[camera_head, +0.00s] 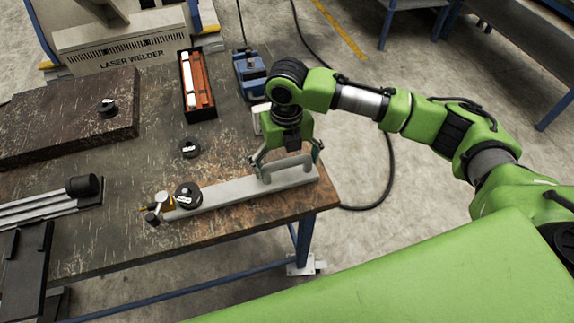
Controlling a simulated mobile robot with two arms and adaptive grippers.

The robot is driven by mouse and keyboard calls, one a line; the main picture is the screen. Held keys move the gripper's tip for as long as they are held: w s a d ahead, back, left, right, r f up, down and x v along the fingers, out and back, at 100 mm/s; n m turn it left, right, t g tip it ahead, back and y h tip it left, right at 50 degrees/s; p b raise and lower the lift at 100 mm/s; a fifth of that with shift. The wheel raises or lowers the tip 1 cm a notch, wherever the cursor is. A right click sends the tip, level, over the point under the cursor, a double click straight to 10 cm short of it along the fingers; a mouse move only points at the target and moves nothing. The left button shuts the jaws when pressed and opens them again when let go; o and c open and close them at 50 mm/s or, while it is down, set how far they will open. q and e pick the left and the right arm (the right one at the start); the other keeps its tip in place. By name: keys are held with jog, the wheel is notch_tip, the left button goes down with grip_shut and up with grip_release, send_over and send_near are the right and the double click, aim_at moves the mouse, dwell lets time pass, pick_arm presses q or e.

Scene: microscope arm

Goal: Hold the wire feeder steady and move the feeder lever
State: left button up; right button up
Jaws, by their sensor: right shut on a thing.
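The wire feeder (232,194) is a long grey bar lying along the front edge of the worn table, with a raised grey handle at its right end. A black spool with a white label (188,196) sits on the bar's left part. A small lever with a dark knob (153,217) shows at the bar's left end, beside a yellow piece. My right gripper (287,162) points down over the right end and is shut on the feeder's handle, with a finger at each end. My left gripper is not in view.
A black ring (190,148) lies behind the feeder. An open black box with orange and white contents (198,85) and a blue vise (250,75) stand farther back. A dark slab (65,118) and grey rails (45,207) lie at left. The table's right edge is close to the feeder.

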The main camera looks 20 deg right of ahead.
aim_at(300, 169)
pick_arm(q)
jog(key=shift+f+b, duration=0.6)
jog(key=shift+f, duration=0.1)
pick_arm(e)
jog(key=shift+w+d+f, duration=0.15)
jog(key=shift+w+f, duration=0.4)
jog(key=shift+w, duration=0.15)
jog(key=shift+w+d+f, duration=0.1)
jog(key=shift+w+f, duration=0.4)
jog(key=shift+w, duration=0.2)
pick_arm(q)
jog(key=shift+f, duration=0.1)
pick_arm(e)
jog(key=shift+f, duration=0.5)
jog(key=shift+s+d+f, duration=0.1)
jog(key=shift+f, duration=0.05)
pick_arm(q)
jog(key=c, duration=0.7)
